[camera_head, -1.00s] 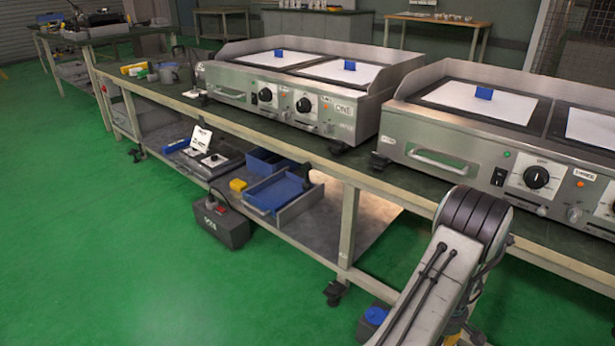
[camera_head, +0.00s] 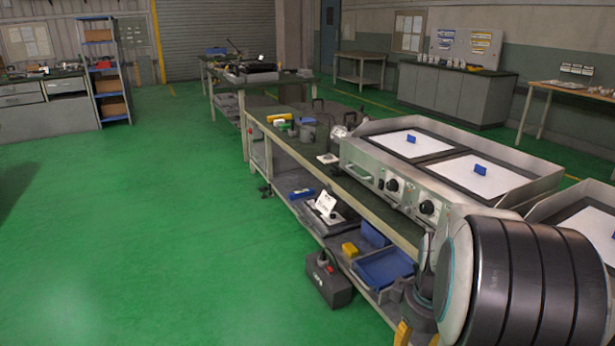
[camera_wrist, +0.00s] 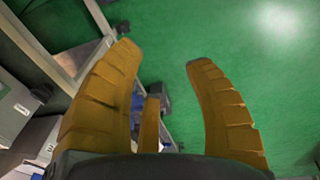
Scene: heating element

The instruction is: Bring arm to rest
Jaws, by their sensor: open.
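The arm hides part of the bench and the nearer griddle.
A long workbench (camera_head: 372,208) runs along the right with a double griddle (camera_head: 372,165) on top. Its lower shelf holds a blue tray (camera_head: 385,268) and a yellow block (camera_head: 350,249). A dark grey box (camera_head: 328,283) stands by the bench. The green floor to the left is clear.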

